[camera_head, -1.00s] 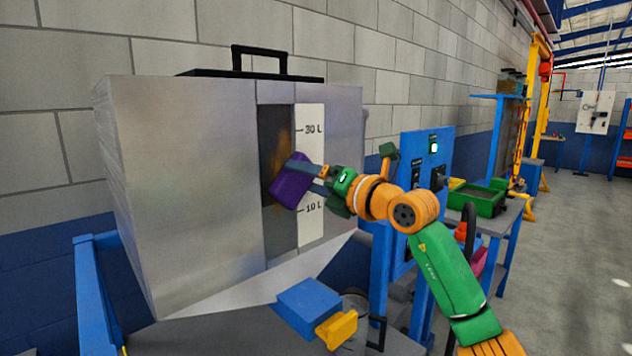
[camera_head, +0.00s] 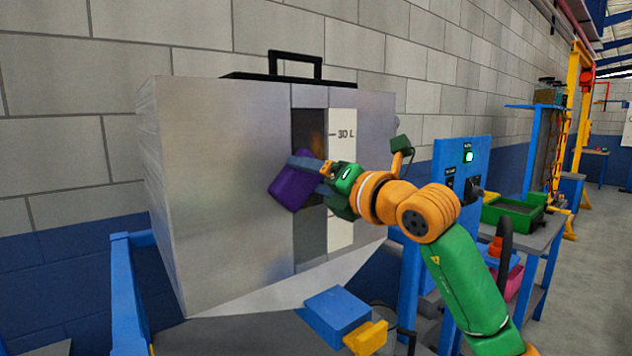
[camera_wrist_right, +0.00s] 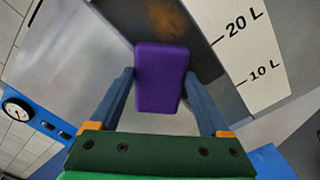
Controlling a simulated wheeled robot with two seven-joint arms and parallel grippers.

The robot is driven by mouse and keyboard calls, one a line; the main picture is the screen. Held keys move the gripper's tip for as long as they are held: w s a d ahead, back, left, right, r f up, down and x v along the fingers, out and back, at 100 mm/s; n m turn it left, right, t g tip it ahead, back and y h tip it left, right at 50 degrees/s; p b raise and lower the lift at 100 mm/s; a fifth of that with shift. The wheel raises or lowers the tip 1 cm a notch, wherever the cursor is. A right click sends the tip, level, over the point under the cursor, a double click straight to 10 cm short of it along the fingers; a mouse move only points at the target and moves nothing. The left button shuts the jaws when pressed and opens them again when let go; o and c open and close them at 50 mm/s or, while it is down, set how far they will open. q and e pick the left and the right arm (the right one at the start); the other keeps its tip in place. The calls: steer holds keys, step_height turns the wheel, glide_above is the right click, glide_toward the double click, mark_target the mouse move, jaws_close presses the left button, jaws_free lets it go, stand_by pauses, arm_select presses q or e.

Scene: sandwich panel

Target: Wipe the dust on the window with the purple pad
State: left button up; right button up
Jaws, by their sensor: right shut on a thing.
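The window (camera_head: 311,222) is a tall dark strip in the front of a grey metal tank, beside a white litre scale. Brownish dust (camera_head: 316,128) shows in its upper part; it also shows in the right wrist view (camera_wrist_right: 178,22). My right gripper (camera_head: 312,168) is shut on the purple pad (camera_head: 293,186), which lies across the left edge of the window. In the right wrist view the pad (camera_wrist_right: 160,80) sits between the two fingers, in front of the window. I cannot tell whether the pad touches the glass. My left gripper is not in view.
The grey tank (camera_head: 225,180) has a black handle (camera_head: 295,56) on top. A blue block with a yellow end (camera_head: 340,312) juts out below it. A blue control panel (camera_head: 460,185) and a green tray (camera_head: 512,214) stand to the right.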

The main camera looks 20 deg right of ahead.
arm_select(q)
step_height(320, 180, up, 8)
steer(key=p, duration=0.7)
arm_select(e)
steer(key=w+d+r, duration=0.1)
steer(key=d, duration=0.1)
steer(key=d+r, duration=0.1)
steer(key=d, duration=0.2)
steer(key=w+d+r, duration=0.1)
steer(key=d, duration=0.1)
steer(key=shift+w+d+r, duration=0.15)
steer(key=shift+w+r, duration=0.15)
steer(key=shift+a+f+b, duration=0.2)
steer(key=shift+a+b, duration=0.1)
steer(key=shift+b, duration=0.1)
steer(key=shift+s+a+f+b, duration=0.1)
steer(key=shift+s+a+b, duration=0.1)
steer(key=shift+a+b, duration=0.25)
steer(key=shift+s+a+b, duration=0.2)
steer(key=shift+a+b, duration=0.05)
steer(key=shift+a, duration=0.25)
steer(key=shift+s+a, duration=0.2)
steer(key=shift+a, duration=0.4)
arm_select(q)
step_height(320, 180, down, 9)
steer(key=b, duration=0.6)
arm_select(e)
steer(key=s+a, duration=0.1)
steer(key=s, duration=0.6)
steer(key=shift+a, duration=0.35)
